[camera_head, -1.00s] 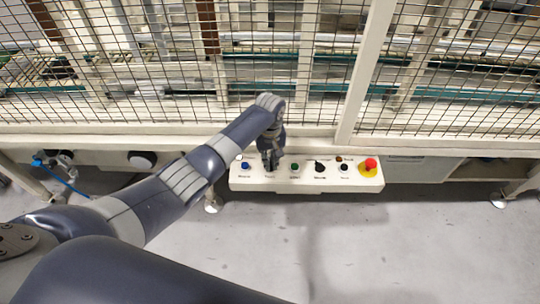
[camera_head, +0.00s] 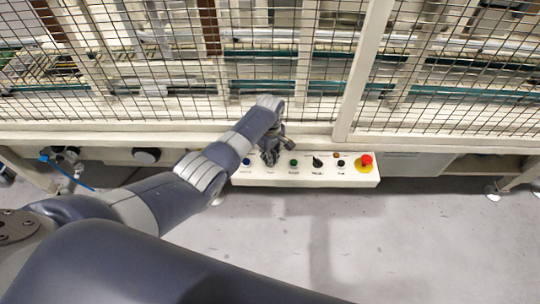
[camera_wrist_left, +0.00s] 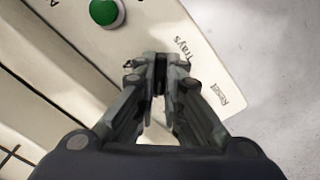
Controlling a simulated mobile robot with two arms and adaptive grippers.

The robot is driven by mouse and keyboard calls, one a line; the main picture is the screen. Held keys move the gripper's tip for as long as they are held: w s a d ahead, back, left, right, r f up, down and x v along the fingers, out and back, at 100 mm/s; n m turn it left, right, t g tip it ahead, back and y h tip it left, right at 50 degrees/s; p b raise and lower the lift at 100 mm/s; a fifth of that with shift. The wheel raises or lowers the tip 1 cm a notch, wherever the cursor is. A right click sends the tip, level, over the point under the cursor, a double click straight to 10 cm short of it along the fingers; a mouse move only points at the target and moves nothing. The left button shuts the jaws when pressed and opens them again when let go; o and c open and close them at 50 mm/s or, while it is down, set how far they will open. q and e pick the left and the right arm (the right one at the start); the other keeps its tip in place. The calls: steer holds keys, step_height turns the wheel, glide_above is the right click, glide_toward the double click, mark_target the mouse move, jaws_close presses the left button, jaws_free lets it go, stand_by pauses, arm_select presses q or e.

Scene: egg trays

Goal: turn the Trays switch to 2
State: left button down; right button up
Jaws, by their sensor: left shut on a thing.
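The white control panel (camera_head: 305,178) is fixed low on the machine frame. My left gripper (camera_head: 270,157) is on it between the blue button (camera_head: 246,161) and the green button (camera_head: 293,162). In the left wrist view my left gripper (camera_wrist_left: 161,75) is shut on the dark knob of the Trays switch (camera_wrist_left: 160,72), beside the printed word "Trays". The fingers hide most of the knob, and I cannot read its position or the marks around it. My right gripper is not in view.
Right of the gripper on the panel are a black switch (camera_head: 317,162), a black button (camera_head: 341,163) and a red emergency stop (camera_head: 366,160) on a yellow base. A wire mesh fence (camera_head: 270,70) rises behind the panel. The grey floor in front is clear.

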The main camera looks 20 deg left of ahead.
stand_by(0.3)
arm_select(q)
steer(key=c, duration=1.7)
jaws_free()
steer(key=shift+r, duration=0.1)
step_height(320, 180, up, 12)
